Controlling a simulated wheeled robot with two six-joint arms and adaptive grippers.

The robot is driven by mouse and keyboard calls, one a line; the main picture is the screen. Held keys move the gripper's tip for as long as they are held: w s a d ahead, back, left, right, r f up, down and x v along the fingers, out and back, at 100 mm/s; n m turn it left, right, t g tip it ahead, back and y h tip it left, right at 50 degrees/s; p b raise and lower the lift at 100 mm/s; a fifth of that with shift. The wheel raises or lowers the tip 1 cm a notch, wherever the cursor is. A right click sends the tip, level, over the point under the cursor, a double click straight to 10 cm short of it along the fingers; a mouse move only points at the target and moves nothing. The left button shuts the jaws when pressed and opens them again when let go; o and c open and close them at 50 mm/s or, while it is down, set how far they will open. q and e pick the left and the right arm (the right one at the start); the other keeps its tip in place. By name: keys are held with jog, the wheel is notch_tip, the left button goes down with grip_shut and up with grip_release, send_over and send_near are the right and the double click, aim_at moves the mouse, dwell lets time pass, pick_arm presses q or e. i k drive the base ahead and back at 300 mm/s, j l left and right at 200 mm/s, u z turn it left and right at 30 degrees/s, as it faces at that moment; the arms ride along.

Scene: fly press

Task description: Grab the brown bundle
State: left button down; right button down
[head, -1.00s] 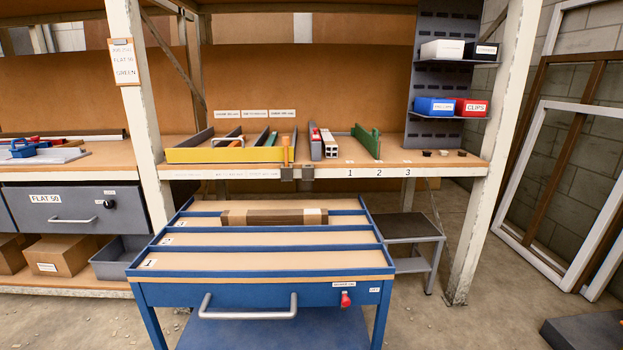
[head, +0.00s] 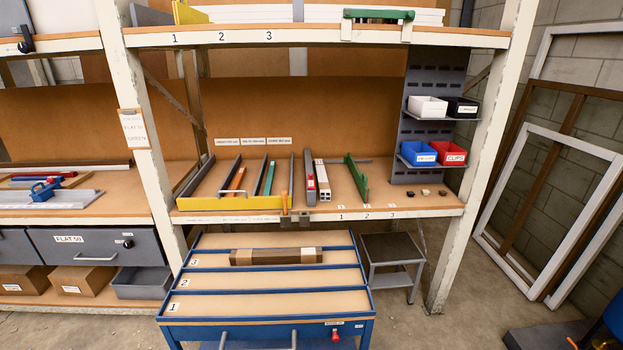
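Blue dividers split that top into lanes marked 1, 2 and 3. Neither of my grippers shows in the head view.
The shelf bench (head: 400,202) behind the cart holds a yellow-fronted tray (head: 228,203), white bars (head: 322,180) and a green bar (head: 356,176). A dark-topped step stool (head: 391,248) stands right of the cart. Upright frames (head: 540,200) lean on the right wall.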

aim_at(309, 255)
jog(key=i+j, duration=0.15)
jog(key=j, duration=0.2)
jog(key=i+j, duration=0.2)
jog(key=j, duration=0.15)
jog(key=i+j+u, duration=0.1)
jog(key=j, duration=0.3)
jog(key=i+j, duration=0.25)
jog(key=j+u, duration=0.05)
jog(key=j, duration=0.05)
